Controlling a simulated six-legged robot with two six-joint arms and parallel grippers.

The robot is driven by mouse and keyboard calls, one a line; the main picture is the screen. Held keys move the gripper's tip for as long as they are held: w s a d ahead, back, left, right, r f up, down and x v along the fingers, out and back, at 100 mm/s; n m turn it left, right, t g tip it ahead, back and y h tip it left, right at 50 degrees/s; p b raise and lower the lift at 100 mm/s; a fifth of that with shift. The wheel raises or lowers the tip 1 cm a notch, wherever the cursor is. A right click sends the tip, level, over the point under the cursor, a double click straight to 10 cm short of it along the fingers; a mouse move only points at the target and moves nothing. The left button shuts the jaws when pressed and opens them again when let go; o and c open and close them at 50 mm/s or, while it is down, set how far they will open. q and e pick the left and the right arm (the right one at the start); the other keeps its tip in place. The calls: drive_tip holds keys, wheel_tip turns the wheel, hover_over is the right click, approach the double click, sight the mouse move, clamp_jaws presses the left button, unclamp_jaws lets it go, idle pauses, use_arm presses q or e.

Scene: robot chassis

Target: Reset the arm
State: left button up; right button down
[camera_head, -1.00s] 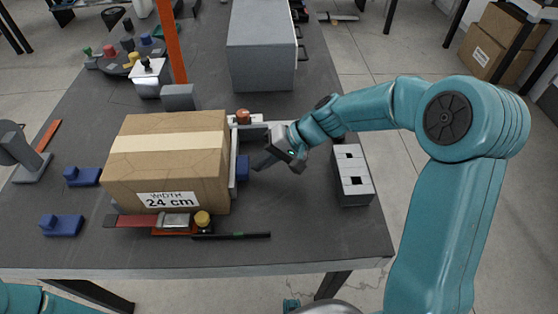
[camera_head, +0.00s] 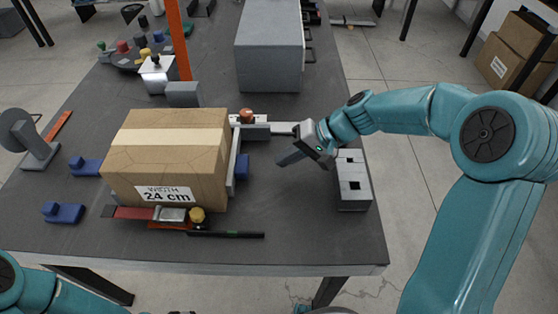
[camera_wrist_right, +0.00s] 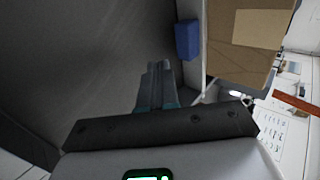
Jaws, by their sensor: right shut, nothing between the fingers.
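My right arm reaches in from the right in the head view. Its gripper (camera_head: 284,160) is above the dark table (camera_head: 300,225), to the right of the cardboard box and apart from it. The gripper is shut and empty, and its closed fingers (camera_wrist_right: 158,85) also show in the right wrist view. My left arm (camera_head: 50,295) shows only as a teal part at the lower left corner, and its gripper is out of view.
A cardboard box (camera_head: 170,165) labelled 24 cm stands left of the right gripper, with a blue block (camera_head: 242,166) beside it. A grey slotted block (camera_head: 352,180) lies right of the gripper. A large grey cabinet (camera_head: 270,55) stands behind. The table's front right is clear.

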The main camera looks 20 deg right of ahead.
drive_tip(key=v, duration=0.7)
drive_tip(key=shift+r, duration=0.25)
drive_tip(key=shift+s, duration=0.15)
